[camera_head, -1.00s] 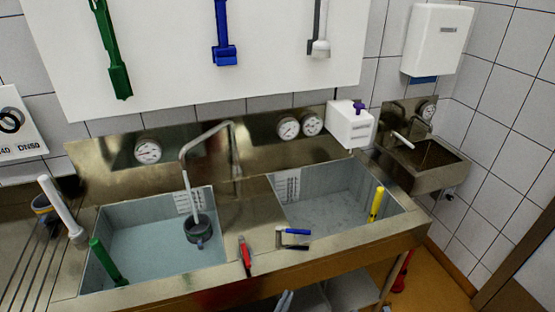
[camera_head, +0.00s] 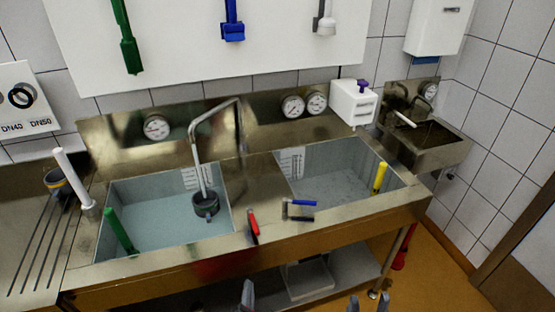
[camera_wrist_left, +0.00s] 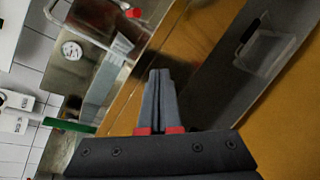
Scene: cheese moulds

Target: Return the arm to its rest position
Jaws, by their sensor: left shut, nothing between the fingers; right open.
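My left gripper (camera_head: 247,295) shows at the bottom edge of the head view, in front of the sink bench, with its fingers together. In the left wrist view its grey fingers (camera_wrist_left: 158,95) are shut with nothing between them. My right gripper (camera_head: 368,303) shows only as two separate fingertips at the bottom edge, open and empty, right of the left one. Most of both arms is out of the head view.
A steel double-sink bench (camera_head: 330,232) stands ahead, with a lower shelf (camera_head: 345,265) under it. A hand basin (camera_head: 428,148) is at the right. Open floor (camera_head: 435,275) lies at bottom right.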

